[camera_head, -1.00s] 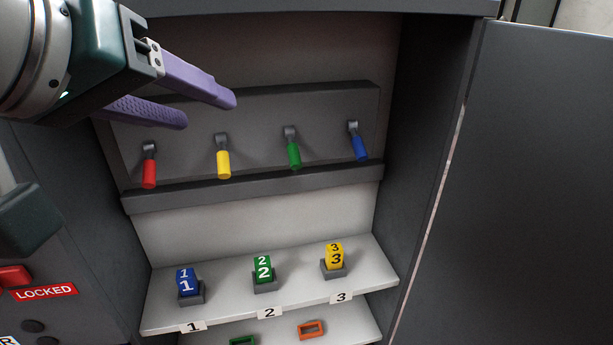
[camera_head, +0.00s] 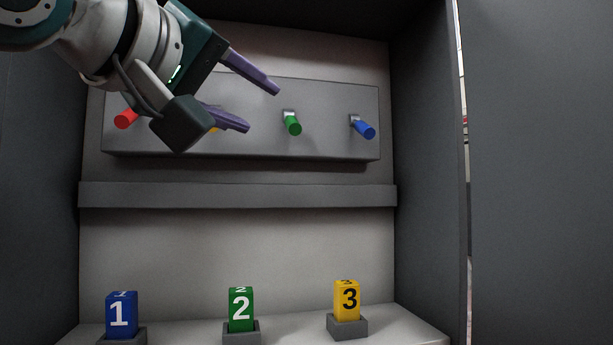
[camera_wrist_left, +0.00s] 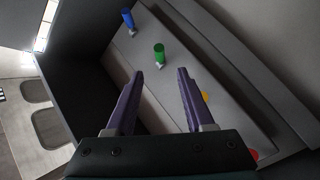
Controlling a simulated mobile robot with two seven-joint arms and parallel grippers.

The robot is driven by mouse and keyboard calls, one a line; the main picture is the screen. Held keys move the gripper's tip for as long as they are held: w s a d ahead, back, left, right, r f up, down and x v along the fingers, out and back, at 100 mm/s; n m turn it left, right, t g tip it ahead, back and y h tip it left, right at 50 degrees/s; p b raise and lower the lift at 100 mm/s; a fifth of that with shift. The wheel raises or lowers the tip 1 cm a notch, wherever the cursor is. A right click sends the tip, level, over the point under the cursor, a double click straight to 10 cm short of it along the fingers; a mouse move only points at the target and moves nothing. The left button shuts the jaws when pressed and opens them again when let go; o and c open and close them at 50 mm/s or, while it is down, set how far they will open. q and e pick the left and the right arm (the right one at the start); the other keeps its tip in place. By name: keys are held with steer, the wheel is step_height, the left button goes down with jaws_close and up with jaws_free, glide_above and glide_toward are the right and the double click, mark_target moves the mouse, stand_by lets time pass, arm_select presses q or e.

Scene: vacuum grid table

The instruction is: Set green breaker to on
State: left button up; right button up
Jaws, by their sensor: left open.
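The green breaker (camera_head: 292,123) is a short lever with a green cylindrical grip, third from the left on a grey panel (camera_head: 330,145). Its grip points out from the panel and slightly down. My left gripper (camera_head: 262,108) is open and empty, just left of the green grip, with its two purple fingers pointing toward it. In the left wrist view the green breaker (camera_wrist_left: 159,54) sits just beyond the gap between the fingertips (camera_wrist_left: 160,74), apart from both. My right gripper is not in view.
The blue breaker (camera_head: 363,127) is right of the green one. The red breaker (camera_head: 125,119) is at left, and the yellow one (camera_head: 214,128) is mostly hidden by my gripper. A ledge (camera_head: 240,195) runs below the panel. Numbered blocks stand on a lower shelf (camera_head: 285,325). Cabinet walls flank both sides.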

mark_target(289, 123)
arm_select(q)
steer(key=b+x, duration=0.1)
steer(key=x, duration=0.9)
jaws_close()
stand_by(0.4)
stand_by(1.0)
